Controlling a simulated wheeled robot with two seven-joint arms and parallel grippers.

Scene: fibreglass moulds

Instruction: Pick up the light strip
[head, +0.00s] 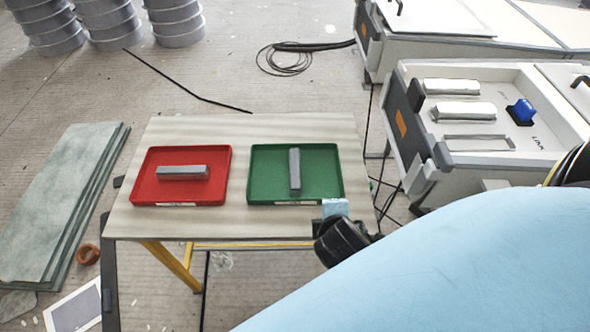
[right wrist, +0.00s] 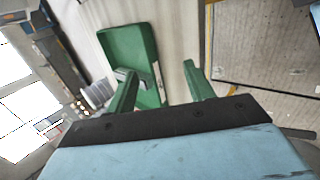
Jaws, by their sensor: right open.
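A grey bar-shaped strip (head: 183,172) lies crosswise in the red tray (head: 222,163). Another grey strip (head: 295,170) lies lengthwise in the green tray (head: 325,163). Pale silvery strips (head: 452,87) (head: 464,111) lie on the white machine at the right; which one is the light strip I cannot tell. My right gripper (head: 335,212) is by the table's front right corner, in front of the green tray. In the right wrist view its green fingers (right wrist: 160,72) are apart and empty, with the green tray (right wrist: 128,45) beyond. The left finger partly hides the strip (right wrist: 121,74) there. My left gripper is out of view.
The trays sit on a pale table (head: 180,130) with yellow legs. The white machine (head: 430,155) stands right of it, with a blue knob (head: 521,111) on top. Green-grey slabs (head: 60,205) and an orange ring (head: 87,254) lie on the floor at left.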

